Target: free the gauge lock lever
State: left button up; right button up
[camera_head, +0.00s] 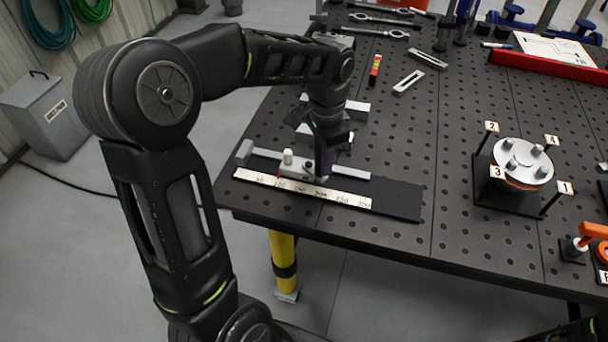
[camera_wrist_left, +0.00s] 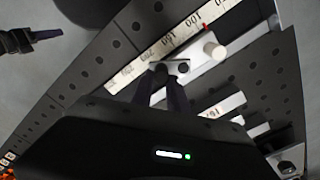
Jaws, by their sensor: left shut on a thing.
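The gauge lies near the table's front-left edge, with a pale numbered scale (camera_head: 300,190) along its front. It also shows in the left wrist view (camera_wrist_left: 166,46). A grey slider block (camera_head: 297,169) sits on its bar and carries an upright pale knob (camera_head: 288,157), also in the left wrist view (camera_wrist_left: 213,48). My left gripper (camera_head: 318,174) is at the block's right end, pointing down. In the left wrist view its fingertips (camera_wrist_left: 170,72) are shut at the small dark lock lever, largely hidden between them. A dark part, apparently my right gripper (camera_wrist_left: 38,37), shows at the upper left there.
Grey blocks (camera_head: 357,109) lie just behind the gauge. A round plate with numbered posts (camera_head: 522,165) stands to the right. Tools and a red beam (camera_head: 548,70) lie at the back. The perforated table (camera_head: 410,135) is clear between gauge and plate.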

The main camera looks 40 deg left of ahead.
pick_arm(q)
jog(key=shift+w, duration=0.45)
jog(key=shift+w+a+p, duration=0.1)
jog(key=shift+w+p, duration=0.05)
jog(key=shift+p, duration=0.15)
jog(key=shift+w, duration=0.15)
jog(key=o, duration=1.1)
jog(key=shift+r+p, duration=1.2)
jog(key=shift+r, duration=0.35)
